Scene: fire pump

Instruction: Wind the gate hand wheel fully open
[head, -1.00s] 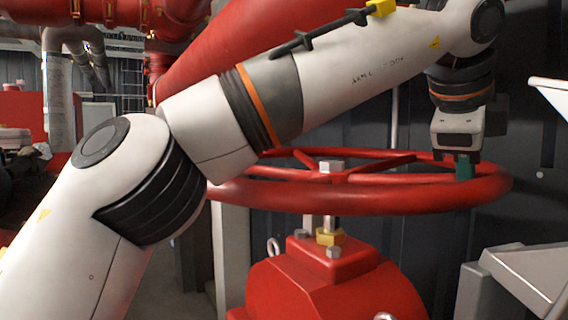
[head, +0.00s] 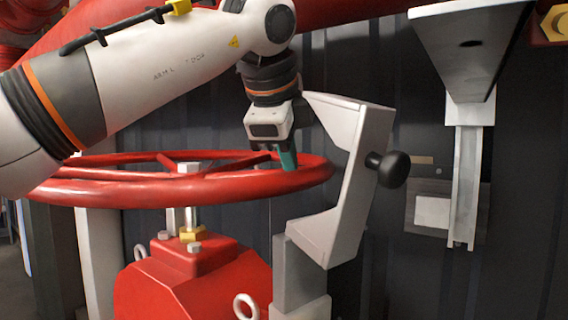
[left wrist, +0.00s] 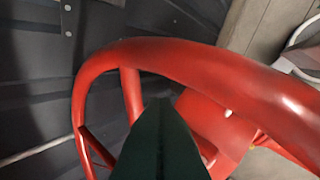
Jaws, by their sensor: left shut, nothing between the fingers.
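The red gate hand wheel (head: 112,196) lies level on its upright stem above a red valve body (head: 195,287) in the head view. My left gripper (head: 288,160) points down at the wheel's right side, with its green fingers against or just inside the rim; I cannot tell if they touch. The fingers are shut with nothing between them. In the left wrist view the shut fingers (left wrist: 160,140) point between the spokes, and the red rim (left wrist: 190,60) curves across beyond them. My right gripper is in neither view.
A light grey angled bracket with a black knob (head: 388,169) stands close to the right of the wheel and my gripper. A grey hopper-shaped fixture (head: 468,45) hangs on the dark wall further right. A large red pipe (head: 345,15) runs behind my arm.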

